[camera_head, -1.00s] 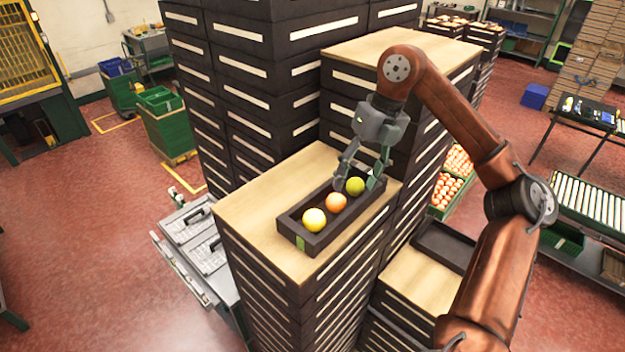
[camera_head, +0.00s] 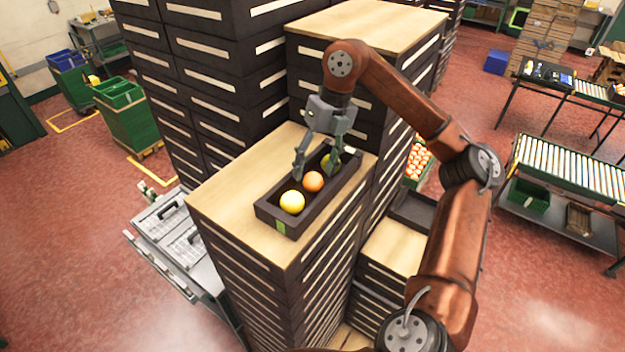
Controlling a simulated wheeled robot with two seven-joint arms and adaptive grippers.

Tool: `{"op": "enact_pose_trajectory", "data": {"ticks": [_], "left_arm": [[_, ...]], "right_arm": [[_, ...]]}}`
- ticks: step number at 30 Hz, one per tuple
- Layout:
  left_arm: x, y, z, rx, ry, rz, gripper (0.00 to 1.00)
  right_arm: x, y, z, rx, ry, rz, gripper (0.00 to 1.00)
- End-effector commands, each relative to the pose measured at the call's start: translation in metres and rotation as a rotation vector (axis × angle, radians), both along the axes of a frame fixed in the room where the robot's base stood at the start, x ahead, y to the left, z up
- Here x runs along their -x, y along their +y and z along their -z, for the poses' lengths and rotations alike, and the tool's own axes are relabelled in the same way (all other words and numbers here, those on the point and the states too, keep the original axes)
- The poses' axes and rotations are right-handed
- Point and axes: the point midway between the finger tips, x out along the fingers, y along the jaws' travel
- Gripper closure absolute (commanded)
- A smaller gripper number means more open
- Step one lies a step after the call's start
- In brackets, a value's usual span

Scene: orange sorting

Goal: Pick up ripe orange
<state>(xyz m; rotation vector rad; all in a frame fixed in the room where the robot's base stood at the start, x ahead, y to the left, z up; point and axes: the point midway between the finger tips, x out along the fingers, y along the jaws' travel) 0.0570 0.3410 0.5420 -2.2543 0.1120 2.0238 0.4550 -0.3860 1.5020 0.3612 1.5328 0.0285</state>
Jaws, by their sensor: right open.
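A dark tray (camera_head: 292,226) sits on the wooden top of a stack of dark crates. Three fruits lie in a row in it. A yellow fruit (camera_head: 292,202) is at the near end, an orange fruit (camera_head: 313,182) is in the middle, and a yellow-green fruit (camera_head: 325,161) is at the far end, partly hidden by my gripper. My right gripper (camera_head: 317,172) is open over the tray, with its fingers pointing down near the orange and yellow-green fruits. I cannot tell whether it touches either fruit. My left gripper is not in view.
A taller crate stack with a wooden top (camera_head: 368,32) stands right behind the tray. An empty dark tray (camera_head: 414,212) lies lower on the right. Grey cases (camera_head: 170,225) stand on the left. Bare wood (camera_head: 232,190) lies left of the tray.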

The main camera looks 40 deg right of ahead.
Motion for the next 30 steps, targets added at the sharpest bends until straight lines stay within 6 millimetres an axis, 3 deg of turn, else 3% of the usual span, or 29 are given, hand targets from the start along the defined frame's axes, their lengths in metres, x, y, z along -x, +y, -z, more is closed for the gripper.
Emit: {"op": "enact_pose_trajectory", "data": {"ticks": [6,14,30], "left_arm": [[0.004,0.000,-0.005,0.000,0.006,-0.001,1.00],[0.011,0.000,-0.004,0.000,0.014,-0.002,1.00],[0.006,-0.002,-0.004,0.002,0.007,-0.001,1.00]], "right_arm": [[0.000,0.004,0.019,0.000,-0.001,0.001,0.44],[0.000,0.004,0.021,-0.001,-0.002,0.001,0.44],[0.000,0.004,0.021,-0.001,-0.002,0.002,0.82]]}}
